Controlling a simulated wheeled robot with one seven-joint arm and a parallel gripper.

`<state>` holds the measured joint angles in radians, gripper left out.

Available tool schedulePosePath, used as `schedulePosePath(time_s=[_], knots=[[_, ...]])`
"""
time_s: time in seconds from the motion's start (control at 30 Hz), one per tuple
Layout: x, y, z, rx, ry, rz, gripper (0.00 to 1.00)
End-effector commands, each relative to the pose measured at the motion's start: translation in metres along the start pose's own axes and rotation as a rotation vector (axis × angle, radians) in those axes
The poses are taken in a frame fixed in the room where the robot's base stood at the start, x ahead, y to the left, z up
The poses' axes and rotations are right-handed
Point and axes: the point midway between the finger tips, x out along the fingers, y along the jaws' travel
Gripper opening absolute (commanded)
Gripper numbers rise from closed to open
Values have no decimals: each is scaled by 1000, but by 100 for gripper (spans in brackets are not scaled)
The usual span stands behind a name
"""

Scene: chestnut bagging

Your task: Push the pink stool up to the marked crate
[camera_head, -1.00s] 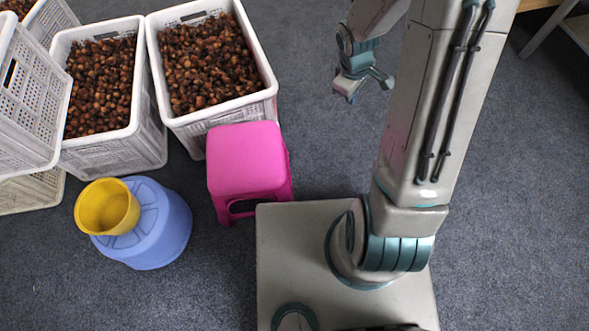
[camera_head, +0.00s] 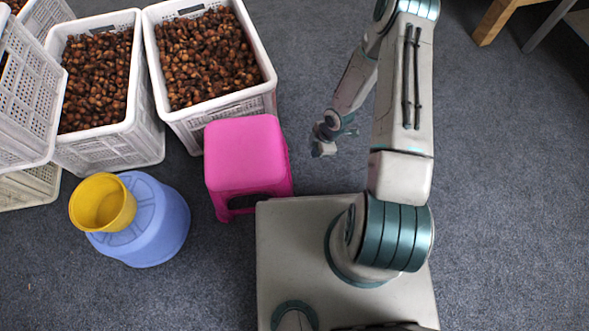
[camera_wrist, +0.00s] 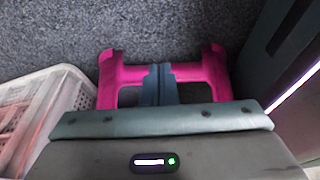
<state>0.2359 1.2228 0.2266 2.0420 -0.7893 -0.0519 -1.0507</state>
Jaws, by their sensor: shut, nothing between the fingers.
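The pink stool (camera_head: 246,155) stands upright on the floor just in front of the right-hand chestnut crate (camera_head: 190,130). Its seat overlaps the crate's lower front in the head view, so I cannot tell whether they touch. I see no clear mark on any crate. My gripper (camera_head: 330,140) is right of the stool, apart from it in the head view. In the wrist view, the closed fingers (camera_wrist: 160,85) are empty and appear in front of the stool's pink legs and crossbar (camera_wrist: 215,72). A white crate (camera_wrist: 45,92) shows at left there.
Another chestnut crate (camera_head: 110,145) and stacked white crates (camera_head: 25,110) stand at left. A blue upturned tub (camera_head: 165,225) with a yellow pot (camera_head: 103,203) on it is left of the stool. Wooden furniture legs (camera_head: 492,22) show at top right. The carpet at right is clear.

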Motion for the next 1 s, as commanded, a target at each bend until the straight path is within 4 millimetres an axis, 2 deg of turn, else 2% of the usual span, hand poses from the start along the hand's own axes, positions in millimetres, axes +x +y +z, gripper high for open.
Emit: schedulePosePath(time_s=[0.33,0.73,0.8,1.0], knots=[[39,-6,-4,-35,32,-2,0],[125,-7,-6,-34,30,-3,0],[122,-6,-19,-38,30,-2,0],[126,-7,-39,-35,30,-1,0]])
